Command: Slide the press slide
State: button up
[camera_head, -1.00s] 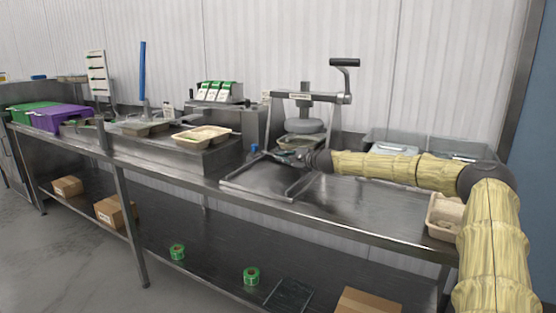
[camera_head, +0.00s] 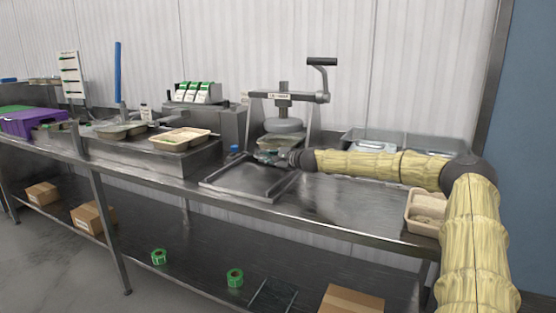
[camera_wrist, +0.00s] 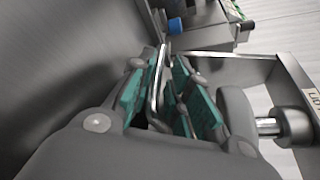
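The press (camera_head: 283,125) stands on the steel counter, with a crank handle (camera_head: 321,62) on top and a round grey plate. A tray (camera_head: 282,141) sits under the plate. The slide frame (camera_head: 236,181) lies low in front of it. My gripper (camera_head: 270,157) is at the front of the press, beside the frame's right part. In the wrist view, its teal finger pads stand on both sides of a thin metal loop (camera_wrist: 158,80), which looks like a slide handle. Whether the pads touch it is unclear.
A beige tray (camera_head: 180,139) stands on the raised steel unit at left. Steel pans (camera_head: 405,140) stand behind my arm. A beige container (camera_head: 425,210) is at the right. The counter front (camera_head: 330,205) is clear. A blue knob (camera_wrist: 176,24) shows in the wrist view.

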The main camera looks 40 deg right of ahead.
jog(key=shift+v, duration=3.05)
jog(key=shift+r, duration=0.1)
